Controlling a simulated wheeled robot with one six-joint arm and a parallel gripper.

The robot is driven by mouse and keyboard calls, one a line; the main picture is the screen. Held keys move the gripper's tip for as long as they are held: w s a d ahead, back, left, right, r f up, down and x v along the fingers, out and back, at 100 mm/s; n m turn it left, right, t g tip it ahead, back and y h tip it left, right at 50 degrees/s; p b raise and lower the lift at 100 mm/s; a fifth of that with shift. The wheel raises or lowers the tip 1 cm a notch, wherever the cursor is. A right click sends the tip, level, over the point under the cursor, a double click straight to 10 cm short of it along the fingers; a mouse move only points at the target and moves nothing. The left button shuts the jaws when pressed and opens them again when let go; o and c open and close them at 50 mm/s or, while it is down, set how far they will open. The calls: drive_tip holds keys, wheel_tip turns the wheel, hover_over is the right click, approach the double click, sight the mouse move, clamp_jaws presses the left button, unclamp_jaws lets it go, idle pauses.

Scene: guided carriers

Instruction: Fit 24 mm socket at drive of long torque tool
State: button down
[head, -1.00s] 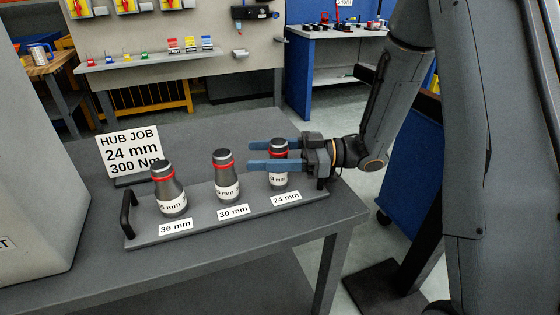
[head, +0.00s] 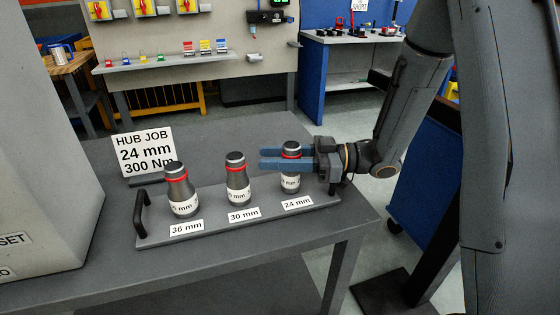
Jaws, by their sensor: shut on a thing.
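The 24 mm socket (head: 291,183) is dark grey with a red band and a white label. It stands upright at the right end of a grey tray (head: 215,221), behind the "24 mm" plate (head: 297,203). My gripper (head: 263,159) comes in from the right. Its blue fingers are shut on the upper part of this socket, and their tips reach past it to the left. The socket still appears to be at its place on the tray. The long torque tool is not in view.
The 30 mm socket (head: 237,188) and 36 mm socket (head: 180,198) stand to the left on the tray. A black handle (head: 141,214) rises at its left end. A "HUB JOB 24 mm 300 Nm" sign (head: 145,150) stands behind. A grey cabinet (head: 45,190) fills the left.

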wheel_tip(320, 180, up, 10)
drive_tip(key=shift+b, duration=0.3)
drive_tip(key=shift+f, duration=0.1)
idle(0.3)
